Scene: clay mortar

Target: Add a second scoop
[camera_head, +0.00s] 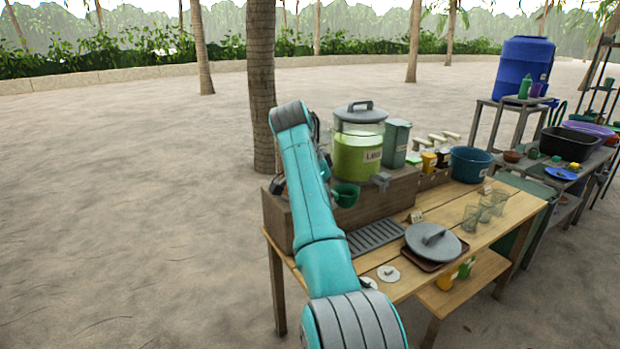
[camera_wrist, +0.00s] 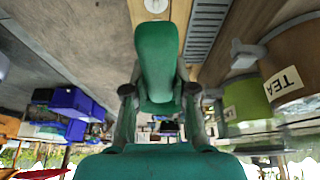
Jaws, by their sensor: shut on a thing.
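My gripper (camera_wrist: 159,92) is shut on a green scoop (camera_wrist: 157,55), whose rounded end shows between the fingers in the wrist view. In the head view a dark green cup-shaped part of the scoop (camera_head: 346,194) sticks out to the right of my arm, in front of the drinks stand. The gripper itself is mostly hidden behind my arm there. A clear lidded dispenser of green drink (camera_head: 357,157) stands on the wooden stand. In the wrist view it appears as a green labelled vessel (camera_wrist: 245,100) beside a brown vessel labelled TEA (camera_wrist: 295,60). The scoop's contents cannot be seen.
The wooden table (camera_head: 505,230) bears a grey drip grate (camera_head: 376,237), a grey lidded dish (camera_head: 433,241), clear glasses (camera_head: 480,212) and a blue tub (camera_head: 470,164). A grey-green canister (camera_head: 396,142) stands right of the dispenser. Open sand lies left of the table.

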